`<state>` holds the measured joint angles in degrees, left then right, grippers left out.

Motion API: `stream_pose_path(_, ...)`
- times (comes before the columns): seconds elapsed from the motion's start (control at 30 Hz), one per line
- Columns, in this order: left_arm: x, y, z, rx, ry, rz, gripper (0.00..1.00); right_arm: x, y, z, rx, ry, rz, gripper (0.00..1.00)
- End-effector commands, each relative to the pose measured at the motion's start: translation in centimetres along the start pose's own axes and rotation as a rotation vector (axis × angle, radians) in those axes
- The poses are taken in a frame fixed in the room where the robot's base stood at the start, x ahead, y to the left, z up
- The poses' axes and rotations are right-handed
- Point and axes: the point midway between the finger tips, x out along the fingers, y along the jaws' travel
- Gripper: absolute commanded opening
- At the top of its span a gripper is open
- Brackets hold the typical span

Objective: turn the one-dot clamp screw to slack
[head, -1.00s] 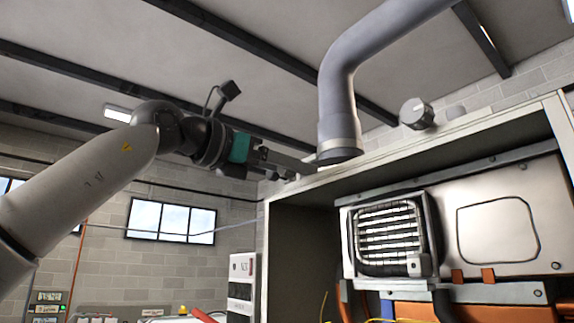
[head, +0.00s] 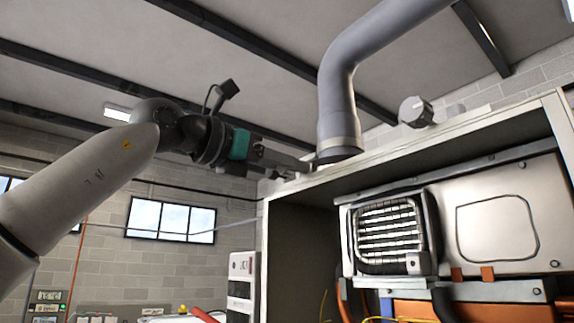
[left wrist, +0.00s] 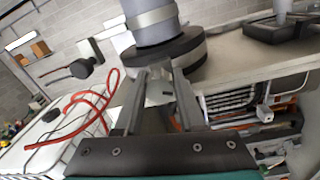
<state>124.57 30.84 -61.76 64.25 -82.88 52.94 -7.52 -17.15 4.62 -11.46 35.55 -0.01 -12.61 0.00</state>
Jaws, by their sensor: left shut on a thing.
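A grey flue pipe (head: 338,100) comes down to the cabinet top; a pale clamp band circles its lower end. In the left wrist view the pipe (left wrist: 153,30) stands in a dark round collar (left wrist: 180,52). My left gripper (head: 308,165) reaches in from the left to the pipe's foot. In the left wrist view its two long fingers (left wrist: 157,80) are shut on a small pale part (left wrist: 158,92) just in front of the collar, which looks like the clamp screw. Its dot marking cannot be made out, and the fingers hide part of it. My right gripper is not in view.
The cabinet (head: 400,173) holds a heater with a finned panel (head: 388,235) and several hoses below. A grey knob-like fitting (head: 416,112) sits on the cabinet top, right of the pipe. Red hose (left wrist: 98,103) lies at the left in the wrist view.

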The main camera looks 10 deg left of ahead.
Motion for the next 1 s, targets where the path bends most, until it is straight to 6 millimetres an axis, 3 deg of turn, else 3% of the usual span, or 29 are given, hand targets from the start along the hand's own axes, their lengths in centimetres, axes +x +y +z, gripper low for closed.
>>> stream_pose_path(0.6, -0.04, 0.19, 0.05, -0.419, 0.015, -0.002, 0.00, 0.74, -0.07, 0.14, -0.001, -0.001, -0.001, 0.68)
stream_pose_path(1.0, -0.08, 0.25, 0.10, -0.563, 0.019, -0.004, 0.00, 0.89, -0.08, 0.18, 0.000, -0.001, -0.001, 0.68)
